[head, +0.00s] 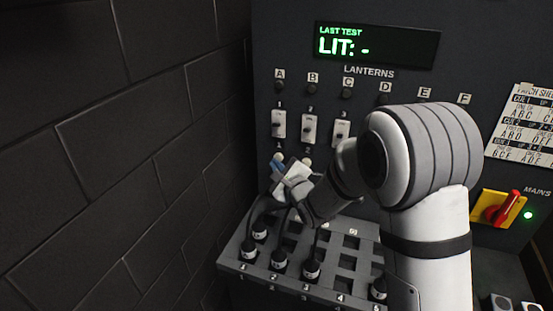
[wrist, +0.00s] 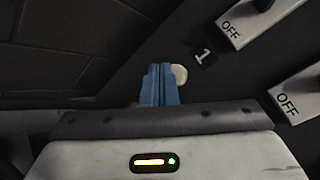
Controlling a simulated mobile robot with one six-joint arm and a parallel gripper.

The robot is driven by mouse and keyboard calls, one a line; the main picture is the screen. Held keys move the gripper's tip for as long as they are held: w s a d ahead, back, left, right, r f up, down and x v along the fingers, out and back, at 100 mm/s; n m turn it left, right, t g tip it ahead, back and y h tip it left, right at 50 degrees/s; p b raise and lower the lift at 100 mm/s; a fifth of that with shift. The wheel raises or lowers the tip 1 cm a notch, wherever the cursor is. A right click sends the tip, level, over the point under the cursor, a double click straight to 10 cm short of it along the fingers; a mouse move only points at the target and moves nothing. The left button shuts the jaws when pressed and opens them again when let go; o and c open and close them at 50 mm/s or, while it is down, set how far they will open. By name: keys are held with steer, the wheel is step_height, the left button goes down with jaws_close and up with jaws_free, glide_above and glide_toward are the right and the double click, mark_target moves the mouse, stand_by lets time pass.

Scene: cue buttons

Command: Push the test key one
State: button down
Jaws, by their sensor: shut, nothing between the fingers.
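Test key one is a round cream button (head: 278,156) under the label 1 on the dark panel, in the lower left of the switch area. In the wrist view the key (wrist: 181,74) shows just right of my fingertips, beside the label 1, partly hidden behind them. My gripper (head: 276,165) has blue fingers, shut and empty, close to the key. The wrist view shows the closed fingers (wrist: 161,69) too. I cannot tell whether they touch the key. The display (head: 377,44) reads "LAST TEST LIT: -".
Test key two (head: 307,161) is close on the right. White toggle switches (head: 279,125) sit above, under the lantern lamps. Below is a sloped patch box (head: 238,255) with black plugs and cables. A dark brick wall (head: 120,150) stands left. A red mains switch (head: 503,208) is right.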

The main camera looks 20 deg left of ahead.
steer(key=shift+w, duration=0.2)
stand_by(0.5)
steer(key=shift+w, duration=0.25)
steer(key=shift+w+b, duration=0.2)
steer(key=shift+b, duration=0.1)
stand_by(0.3)
steer(key=shift+s, duration=0.1)
steer(key=shift+s+b, duration=0.4)
steer(key=shift+s, duration=0.15)
steer(key=shift+s, duration=0.1)
steer(key=s+b, duration=0.1)
steer(key=s, duration=0.2)
steer(key=s+b, duration=0.2)
steer(key=shift+s+a, duration=0.2)
steer(key=shift+s, duration=0.2)
